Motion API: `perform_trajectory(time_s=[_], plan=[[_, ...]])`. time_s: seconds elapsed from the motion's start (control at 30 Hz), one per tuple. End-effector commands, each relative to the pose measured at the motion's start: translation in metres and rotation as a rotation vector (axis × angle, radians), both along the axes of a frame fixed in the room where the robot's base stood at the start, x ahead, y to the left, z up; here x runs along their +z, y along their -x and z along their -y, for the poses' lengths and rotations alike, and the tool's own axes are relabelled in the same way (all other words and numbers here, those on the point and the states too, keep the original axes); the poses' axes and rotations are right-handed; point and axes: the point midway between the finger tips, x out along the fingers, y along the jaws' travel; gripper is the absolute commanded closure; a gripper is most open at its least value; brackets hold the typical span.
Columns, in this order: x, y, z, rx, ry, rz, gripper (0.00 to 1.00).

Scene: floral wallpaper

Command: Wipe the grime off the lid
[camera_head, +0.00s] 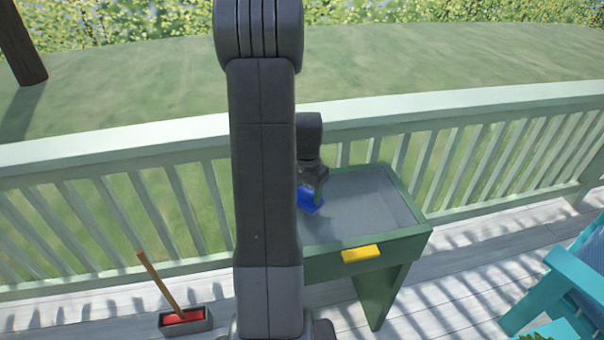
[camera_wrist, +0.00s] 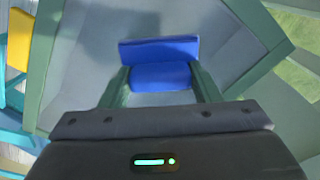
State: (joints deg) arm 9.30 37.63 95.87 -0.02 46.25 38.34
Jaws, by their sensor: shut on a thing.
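The lid (camera_head: 366,200) is the grey, green-framed top of a green stand beside the railing, with a yellow handle (camera_head: 361,253) on its front edge. My gripper (camera_head: 318,190) is over the lid's left part, shut on a blue wiping tool (camera_head: 310,202). In the wrist view the blue tool (camera_wrist: 160,76) sits between my two green fingers, over the grey surface (camera_wrist: 85,75). I cannot tell whether it touches the lid. A darker patch behind the tool may be shadow; no grime shows clearly. My arm hides the lid's left side in the head view.
A light green railing (camera_head: 480,102) runs behind the stand. A grey box with red inside (camera_head: 186,321) and a wooden stick stands on the deck at lower left. A turquoise chair (camera_head: 575,290) is at lower right. The deck between stand and chair is clear.

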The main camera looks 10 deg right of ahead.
Motion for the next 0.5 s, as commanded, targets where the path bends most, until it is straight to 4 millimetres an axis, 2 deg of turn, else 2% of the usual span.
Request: perform_trajectory(time_s=[0.5], plan=[[0.048, 0.005, 0.005, 0.006, -0.001, -0.004, 0.64]])
